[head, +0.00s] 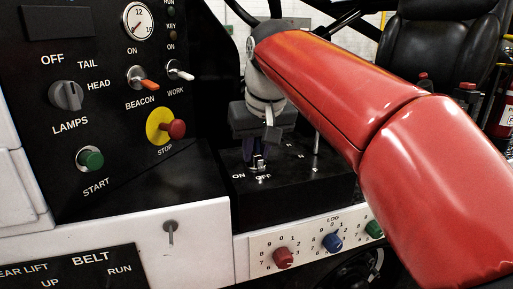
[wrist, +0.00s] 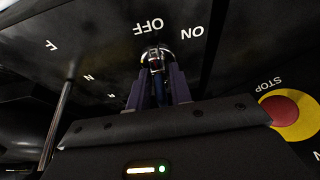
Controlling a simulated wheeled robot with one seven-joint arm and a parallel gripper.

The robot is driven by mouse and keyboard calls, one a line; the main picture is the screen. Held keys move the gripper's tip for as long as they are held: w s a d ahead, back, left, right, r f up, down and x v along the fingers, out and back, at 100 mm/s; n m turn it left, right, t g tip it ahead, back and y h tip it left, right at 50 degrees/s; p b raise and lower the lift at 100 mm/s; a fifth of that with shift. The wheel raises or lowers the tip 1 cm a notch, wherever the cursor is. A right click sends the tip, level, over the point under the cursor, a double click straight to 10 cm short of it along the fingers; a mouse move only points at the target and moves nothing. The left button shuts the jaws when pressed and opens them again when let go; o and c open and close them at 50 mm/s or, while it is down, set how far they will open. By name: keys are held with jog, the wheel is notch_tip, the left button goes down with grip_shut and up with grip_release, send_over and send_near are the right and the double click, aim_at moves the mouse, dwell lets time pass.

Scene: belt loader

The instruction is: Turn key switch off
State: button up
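The key switch (wrist: 154,57) is a round metal-rimmed switch on a black panel, with ON and OFF printed beside it. In the head view the key switch (head: 259,167) stands on top of the black console, just above the OFF label. My gripper (wrist: 160,72) is right over it, its two dark purple fingers apart on either side of the key. A narrow gap shows between the fingers, so it looks open. In the head view my gripper (head: 258,152) points down at the switch and partly hides it. Which way the key points is not clear.
The upright panel to the left carries a red stop button (head: 176,129), a green start button (head: 91,159) and a lamps knob (head: 66,95). A thin lever (head: 316,145) rises right of the switch. Coloured log dials (head: 283,257) line the white front below.

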jog(key=o, duration=0.3)
jog(key=shift+r, duration=0.1)
jog(key=v, duration=0.7)
jog(key=shift+s+r, duration=0.2)
jog(key=shift+r, duration=0.05)
